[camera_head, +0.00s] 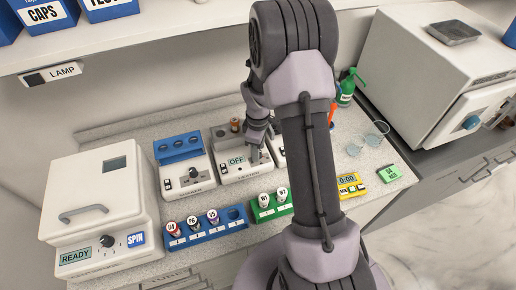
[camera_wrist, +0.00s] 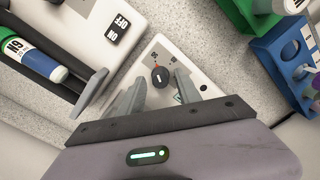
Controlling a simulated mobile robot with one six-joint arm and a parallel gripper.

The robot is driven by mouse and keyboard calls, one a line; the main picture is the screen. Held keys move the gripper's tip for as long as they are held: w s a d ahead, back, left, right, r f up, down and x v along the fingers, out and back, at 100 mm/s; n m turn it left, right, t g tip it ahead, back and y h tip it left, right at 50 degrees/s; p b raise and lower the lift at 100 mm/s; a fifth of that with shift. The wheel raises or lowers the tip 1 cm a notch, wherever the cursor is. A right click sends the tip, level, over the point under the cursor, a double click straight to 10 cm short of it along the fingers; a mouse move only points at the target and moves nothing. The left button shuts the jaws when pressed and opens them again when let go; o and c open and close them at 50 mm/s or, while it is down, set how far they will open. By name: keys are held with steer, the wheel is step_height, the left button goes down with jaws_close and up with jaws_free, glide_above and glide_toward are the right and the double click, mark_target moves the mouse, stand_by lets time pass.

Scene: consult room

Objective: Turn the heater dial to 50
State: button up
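In the head view my gripper (camera_head: 257,152) is low over the middle white unit (camera_head: 232,176), whose display (camera_head: 237,161) reads OFF. The gripper hides the dial there. The dial's exact setting cannot be read.
A blue-topped unit (camera_head: 180,147) stands left of the middle one, and the READY machine (camera_head: 88,205) farther left. A blue rack (camera_head: 190,235) and green rack (camera_head: 265,213) lie in front. An ON/OFF switch (camera_wrist: 118,29) and a tube (camera_wrist: 35,60) are close to the fingers.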

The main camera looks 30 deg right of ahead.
steer(key=shift+r, duration=0.1)
step_height(320, 180, up, 17)
steer(key=p, duration=0.3)
steer(key=shift+r, duration=0.1)
stand_by(0.4)
steer(key=s+a+f+m+t+y+b, duration=0.2)
steer(key=s+a+m+t+b, duration=0.3)
steer(key=s+a+m+b, duration=0.7)
steer(key=s+a+b, duration=0.5)
steer(key=s+a, duration=0.1)
steer(key=s, duration=0.2)
steer(key=shift+a+m+t, duration=0.15)
steer(key=shift+m+t, duration=0.25)
steer(key=shift+s, duration=0.1)
